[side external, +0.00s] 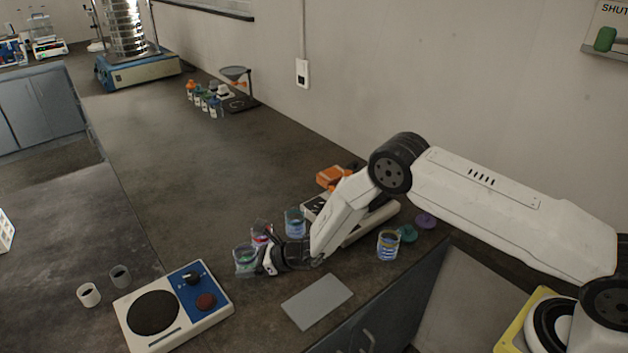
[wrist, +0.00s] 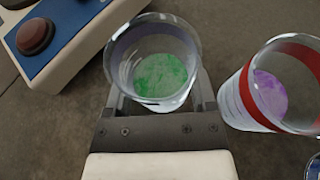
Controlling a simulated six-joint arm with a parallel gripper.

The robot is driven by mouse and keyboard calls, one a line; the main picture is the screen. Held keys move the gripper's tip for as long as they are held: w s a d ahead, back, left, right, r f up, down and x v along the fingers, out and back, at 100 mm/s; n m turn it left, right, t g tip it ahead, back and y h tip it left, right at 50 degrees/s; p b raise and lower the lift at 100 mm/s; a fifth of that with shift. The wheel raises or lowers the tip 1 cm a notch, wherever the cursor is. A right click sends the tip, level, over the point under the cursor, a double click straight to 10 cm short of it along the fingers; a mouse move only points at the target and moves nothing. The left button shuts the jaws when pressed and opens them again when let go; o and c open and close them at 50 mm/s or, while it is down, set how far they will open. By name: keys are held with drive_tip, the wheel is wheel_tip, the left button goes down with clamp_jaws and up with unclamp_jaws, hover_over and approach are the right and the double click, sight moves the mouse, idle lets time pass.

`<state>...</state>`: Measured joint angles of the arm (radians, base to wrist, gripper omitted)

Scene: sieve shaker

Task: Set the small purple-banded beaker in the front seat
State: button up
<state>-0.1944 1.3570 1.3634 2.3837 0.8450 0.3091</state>
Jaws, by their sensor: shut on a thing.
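A small clear beaker with a purplish band and green contents (wrist: 158,72) is between my gripper's fingers in the wrist view. In the side external view this beaker (side external: 245,261) is at the left tip of my gripper (side external: 266,262), low over the bench. My gripper (wrist: 160,100) is shut on it, and the beaker looks roughly upright. I cannot tell whether its base touches the bench. A red-banded beaker with purple contents (wrist: 272,88) stands close to the right in the wrist view; it also shows behind my gripper (side external: 261,232). No front seat can be clearly identified.
A blue-banded beaker (side external: 294,221) stands behind my gripper, and another beaker (side external: 388,245) stands to the right. A hotplate-like device (side external: 210,308) with knobs is at front left, near two small cups (side external: 88,295). A grey plate (side external: 317,300) lies at the front.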

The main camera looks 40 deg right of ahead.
drive_tip(key=o, duration=1.2)
drive_tip(key=shift+o, duration=0.2)
drive_tip(key=shift+r, duration=0.1)
drive_tip(key=shift+s+d+r, duration=0.1)
drive_tip(key=shift+s+d, duration=0.05)
drive_tip(key=shift+d, duration=0.05)
drive_tip(key=shift+v, duration=5.75)
